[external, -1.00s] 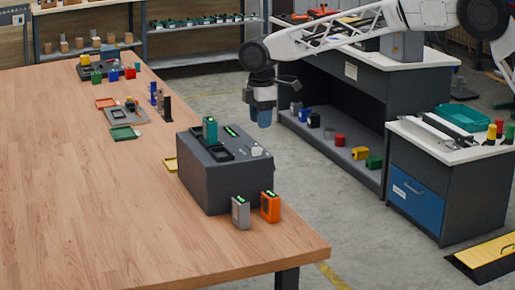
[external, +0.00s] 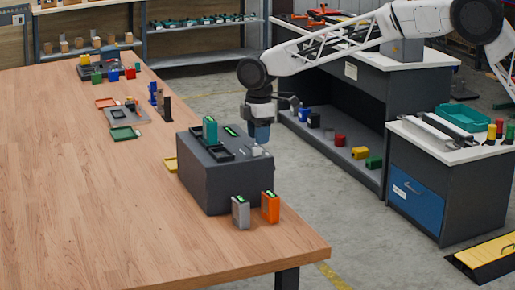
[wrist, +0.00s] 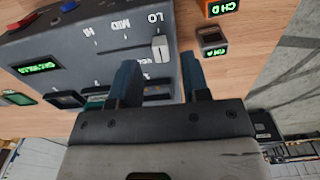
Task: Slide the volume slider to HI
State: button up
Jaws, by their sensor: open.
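The volume slider's pale knob (wrist: 159,48) stands at the LO mark on the grey device (wrist: 60,45); the MID and HI marks run to the left in the wrist view. The dark device (external: 207,190) sits on the wooden table in the external view. My gripper (wrist: 161,70) is open and empty, its two blue fingers to either side of the knob in the picture. In the external view my gripper (external: 258,140) is low over the device's right end, by the knob. Whether the fingers reach down around the knob I cannot tell.
A teal module (external: 210,131) stands upright in the device top. A grey module (external: 241,212) and an orange module (external: 270,207) stand in front of the device. The table's left part is clear.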

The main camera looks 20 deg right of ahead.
aim_at(259, 147)
jog(key=shift+f, duration=1.85)
jog(key=shift+c, duration=0.4)
grip_shut()
